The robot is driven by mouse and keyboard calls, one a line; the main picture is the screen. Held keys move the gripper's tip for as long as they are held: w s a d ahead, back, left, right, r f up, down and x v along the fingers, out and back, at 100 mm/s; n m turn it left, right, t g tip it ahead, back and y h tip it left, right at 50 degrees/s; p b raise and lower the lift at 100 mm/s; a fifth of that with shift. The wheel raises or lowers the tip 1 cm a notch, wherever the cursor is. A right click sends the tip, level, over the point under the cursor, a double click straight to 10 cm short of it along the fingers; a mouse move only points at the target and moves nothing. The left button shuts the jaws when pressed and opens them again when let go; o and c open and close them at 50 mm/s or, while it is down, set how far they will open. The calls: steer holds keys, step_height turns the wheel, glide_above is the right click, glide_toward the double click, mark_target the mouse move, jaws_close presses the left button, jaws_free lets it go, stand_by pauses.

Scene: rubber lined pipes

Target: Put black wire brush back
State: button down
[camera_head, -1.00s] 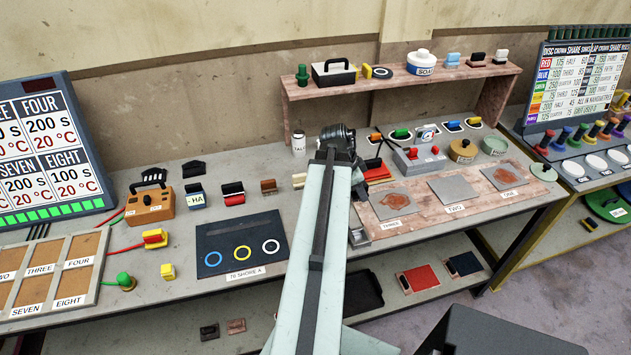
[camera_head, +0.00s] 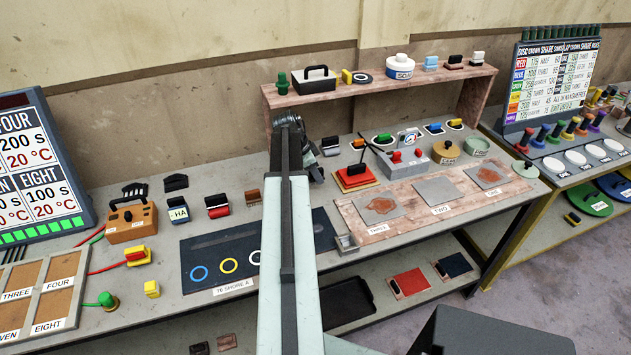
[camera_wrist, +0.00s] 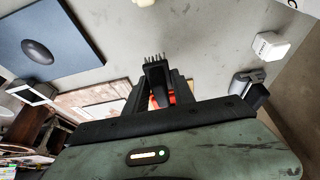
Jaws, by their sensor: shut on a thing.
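My gripper (camera_wrist: 152,88) is shut on the black wire brush (camera_wrist: 155,68) in the wrist view. The brush's thin dark bristles stick out past the fingertips. In the head view my gripper (camera_head: 310,168) is a dark shape at the end of my arm, over the back middle of the bench. The brush cannot be made out there, as my arm covers it. A black-topped block with a pale base (camera_head: 330,146) stands just right of my gripper.
A red block with a black top (camera_head: 355,177) and a grey box with red knobs (camera_head: 405,158) stand to the right. A shelf (camera_head: 395,85) runs behind. Several small handled blocks, including a red one (camera_head: 217,206), stand left. A dark mat with rings (camera_head: 208,252) lies in front.

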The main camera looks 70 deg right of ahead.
mark_target(314, 181)
steer(key=f+b, duration=0.4)
steer(key=shift+w+d, duration=0.25)
steer(key=shift+w, duration=0.15)
steer(key=shift+r, duration=0.2)
steer(key=shift+f, duration=0.15)
steer(key=c, duration=1.1)
jaws_free()
steer(key=shift+o, duration=0.2)
steer(key=shift+r+p, duration=0.45)
steer(key=shift+p, duration=0.05)
steer(key=p+v, duration=1)
steer(key=v, duration=0.1)
steer(key=shift+r+p, duration=0.2)
steer(key=shift+p, duration=0.1)
